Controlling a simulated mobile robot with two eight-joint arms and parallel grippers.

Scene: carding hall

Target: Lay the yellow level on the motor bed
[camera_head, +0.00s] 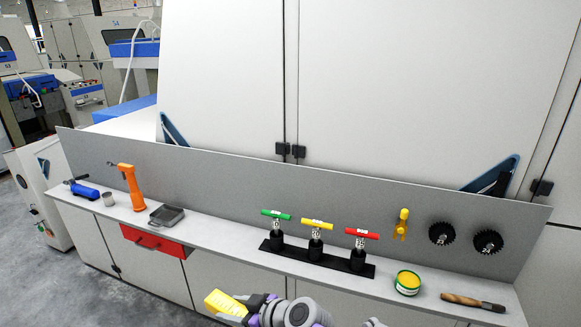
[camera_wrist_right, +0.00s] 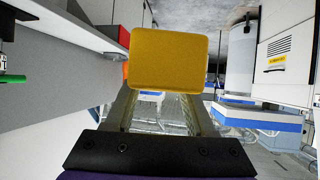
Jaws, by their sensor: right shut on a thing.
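The yellow level (camera_head: 223,303) is a yellow block at the bottom of the head view, in front of the bench and below its top. My right gripper (camera_head: 242,305) is shut on it. In the right wrist view the level (camera_wrist_right: 169,58) shows end-on as a rounded yellow rectangle between the fingers of my right gripper (camera_wrist_right: 165,95), clear of any surface. My left gripper is not in view. I cannot pick out the motor bed in either view.
The narrow bench (camera_head: 218,231) carries an orange tool (camera_head: 131,187), a grey tray (camera_head: 167,215), a black rack (camera_head: 315,257) of colored T-handles, a yellow-green tin (camera_head: 407,282) and a brush (camera_head: 473,302). A red drawer (camera_head: 152,241) is in its front. Grey floor (camera_head: 75,290) is open at left.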

